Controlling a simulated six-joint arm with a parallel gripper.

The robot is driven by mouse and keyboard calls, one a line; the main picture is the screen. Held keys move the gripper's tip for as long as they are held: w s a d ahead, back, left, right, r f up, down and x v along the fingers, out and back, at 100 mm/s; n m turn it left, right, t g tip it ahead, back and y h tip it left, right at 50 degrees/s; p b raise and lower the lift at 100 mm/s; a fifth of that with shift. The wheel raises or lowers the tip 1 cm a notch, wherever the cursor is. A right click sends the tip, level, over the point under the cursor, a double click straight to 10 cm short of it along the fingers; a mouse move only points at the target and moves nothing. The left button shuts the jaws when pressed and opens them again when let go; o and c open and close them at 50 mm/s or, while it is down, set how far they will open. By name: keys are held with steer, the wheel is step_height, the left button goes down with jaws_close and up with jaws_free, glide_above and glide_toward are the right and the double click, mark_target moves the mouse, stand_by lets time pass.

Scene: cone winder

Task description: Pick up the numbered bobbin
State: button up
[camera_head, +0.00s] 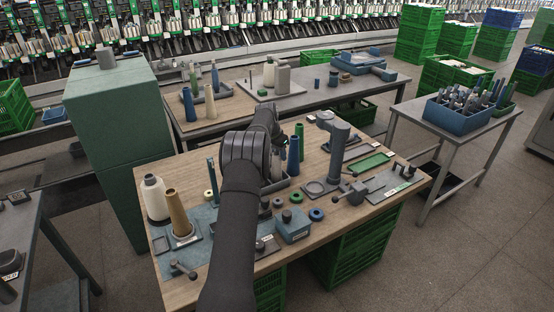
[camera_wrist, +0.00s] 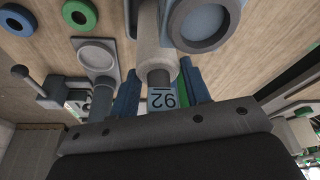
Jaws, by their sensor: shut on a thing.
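In the wrist view, a pale blue label with a two-digit number (camera_wrist: 163,100) faces me; it reads 92 as pictured, or 26 turned over. It appears to be on the bobbin, whose pale grey-beige body (camera_wrist: 155,45) and darker neck show above it. My gripper (camera_head: 277,142) is shut on the bobbin, over the middle of the wooden table; its dark body fills the bottom of the wrist view. The fingertips are hard to make out.
A blue cone (camera_head: 293,156) and a green cone (camera_head: 300,138) stand close by. A grey post (camera_head: 339,150) rises to the right, with a green tray (camera_head: 370,164) beyond. A tan cone (camera_head: 175,212) stands at left. A blue crate of bobbins (camera_head: 458,119) sits on the right table.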

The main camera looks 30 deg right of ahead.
steer(key=shift+r, duration=0.65)
step_height(320, 180, up, 3)
steer(key=shift+f, duration=0.1)
steer(key=s+d+r, duration=0.2)
steer(key=s+r, duration=0.3)
steer(key=r, duration=0.1)
steer(key=s+d+r, duration=0.2)
steer(key=s+r, duration=0.3)
steer(key=r, duration=0.2)
steer(key=shift+s+d, duration=0.35)
